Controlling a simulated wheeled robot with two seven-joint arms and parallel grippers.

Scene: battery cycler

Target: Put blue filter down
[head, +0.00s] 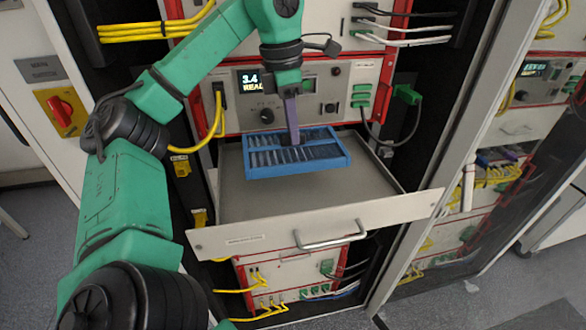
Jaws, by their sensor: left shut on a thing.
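The blue filter (318,161) is a flat rectangular frame with dark slats, at the centre of the head view. It is over the back part of an open grey drawer (300,200). I cannot tell whether it touches the drawer floor or hangs just above it. My left gripper (293,139) points down from above and is shut on the filter's middle bar; its fingertips are partly hidden against the filter. My right gripper is not in view.
The drawer's front panel with a metal handle (330,238) sticks out toward me. Behind it stands a red-edged instrument panel (345,95) with green plugs and cables. Yellow cables (217,125) hang at the left. The drawer's front part is bare.

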